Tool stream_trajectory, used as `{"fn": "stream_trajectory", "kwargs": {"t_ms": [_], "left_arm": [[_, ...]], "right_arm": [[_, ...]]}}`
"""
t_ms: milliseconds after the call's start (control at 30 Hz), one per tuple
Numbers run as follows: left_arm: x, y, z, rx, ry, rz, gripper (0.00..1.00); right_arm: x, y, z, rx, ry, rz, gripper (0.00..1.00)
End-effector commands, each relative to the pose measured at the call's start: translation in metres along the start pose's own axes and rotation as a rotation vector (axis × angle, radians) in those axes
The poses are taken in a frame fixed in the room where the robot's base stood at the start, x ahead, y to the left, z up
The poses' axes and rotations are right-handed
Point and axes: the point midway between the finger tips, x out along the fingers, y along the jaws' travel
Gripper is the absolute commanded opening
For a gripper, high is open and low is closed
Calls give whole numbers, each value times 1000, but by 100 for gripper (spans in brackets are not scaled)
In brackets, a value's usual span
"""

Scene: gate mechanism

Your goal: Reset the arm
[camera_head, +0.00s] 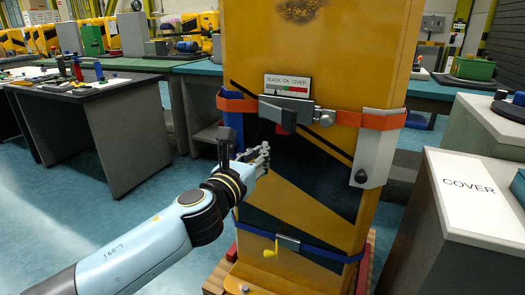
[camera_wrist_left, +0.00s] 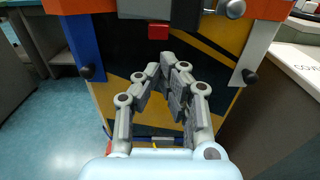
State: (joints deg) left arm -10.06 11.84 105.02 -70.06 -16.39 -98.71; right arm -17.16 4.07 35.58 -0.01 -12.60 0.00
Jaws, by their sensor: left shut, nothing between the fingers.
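My left gripper (camera_head: 262,156) is shut and empty, in front of the yellow gate post (camera_head: 330,85). In the left wrist view its fingers (camera_wrist_left: 168,62) come together below a small red block (camera_wrist_left: 158,32) under the grey latch. The grey latch (camera_head: 287,110) sits on an orange strap (camera_head: 361,119) around the post, with a gauge plate (camera_head: 288,84) above it. A blue strap (camera_head: 315,251) with a yellow-handled crank (camera_head: 270,253) runs around the lower post. My right gripper does not show.
A grey cabinet marked COVER (camera_head: 468,188) stands at the right. A grey workbench (camera_head: 110,115) with small parts stands at the left. The post stands on a wooden pallet (camera_head: 214,283). Blue floor (camera_head: 150,215) is clear between bench and post.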

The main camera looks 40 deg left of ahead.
Motion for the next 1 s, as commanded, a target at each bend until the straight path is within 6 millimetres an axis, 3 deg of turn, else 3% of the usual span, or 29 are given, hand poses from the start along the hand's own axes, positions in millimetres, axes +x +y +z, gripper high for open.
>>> {"fn": "stream_trajectory", "kwargs": {"t_ms": [800,867,967,1000], "left_arm": [[-2,0,-3,0,6,0,0],[-6,0,-13,-3,25,3,0],[-14,5,-54,-21,109,18,0],[-20,8,-79,-45,160,27,0]], "right_arm": [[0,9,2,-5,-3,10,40],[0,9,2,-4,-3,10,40],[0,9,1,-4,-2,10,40],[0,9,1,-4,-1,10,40]]}}
